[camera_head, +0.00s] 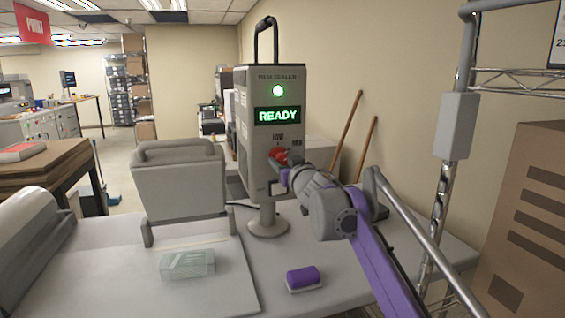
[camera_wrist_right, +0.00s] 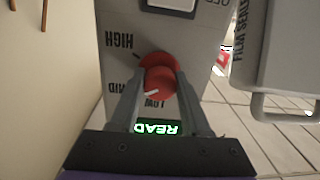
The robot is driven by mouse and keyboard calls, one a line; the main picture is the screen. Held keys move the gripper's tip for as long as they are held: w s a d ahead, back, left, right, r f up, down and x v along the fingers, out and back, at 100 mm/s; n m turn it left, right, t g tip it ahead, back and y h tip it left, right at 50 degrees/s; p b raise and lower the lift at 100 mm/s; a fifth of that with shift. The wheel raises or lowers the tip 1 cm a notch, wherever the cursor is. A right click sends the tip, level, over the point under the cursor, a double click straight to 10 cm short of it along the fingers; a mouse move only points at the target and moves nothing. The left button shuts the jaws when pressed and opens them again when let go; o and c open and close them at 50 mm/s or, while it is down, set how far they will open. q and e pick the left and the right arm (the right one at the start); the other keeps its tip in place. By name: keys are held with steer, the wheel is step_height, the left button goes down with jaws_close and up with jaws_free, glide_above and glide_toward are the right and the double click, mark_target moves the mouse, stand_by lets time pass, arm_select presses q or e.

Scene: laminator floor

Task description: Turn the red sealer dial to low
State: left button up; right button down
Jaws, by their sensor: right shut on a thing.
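The film sealer (camera_head: 277,95) is a grey box on a round stand, with a lit READY display (camera_head: 277,116) and a green lamp. Its red dial (camera_head: 277,156) sits below the display. My right gripper (camera_head: 286,164) reaches it from the right, partly covering it. In the right wrist view, where the panel appears upside down, the gripper's fingers (camera_wrist_right: 160,97) are shut on the red dial (camera_wrist_right: 157,72), one on each side. My left gripper is not in view.
A purple-topped block (camera_head: 303,278) and a clear box (camera_head: 187,264) lie on the grey table (camera_head: 345,262). A grey panel with a handle (camera_head: 178,182) stands left of the sealer. A cardboard box (camera_head: 525,225) and metal rack are at the right.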

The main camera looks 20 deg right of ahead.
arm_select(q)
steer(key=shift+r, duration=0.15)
arm_select(e)
steer(key=shift+n, duration=0.3)
steer(key=n+p, duration=0.1)
steer(key=n, duration=0.4)
steer(key=shift+r+p, duration=0.1)
steer(key=shift+p, duration=0.2)
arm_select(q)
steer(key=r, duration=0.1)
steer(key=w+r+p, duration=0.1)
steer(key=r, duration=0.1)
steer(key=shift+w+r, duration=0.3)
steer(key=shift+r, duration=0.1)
arm_select(e)
steer(key=n, duration=0.6)
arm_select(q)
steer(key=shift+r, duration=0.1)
arm_select(e)
steer(key=shift+c, duration=2)
jaws_free()
steer(key=shift+d, duration=0.1)
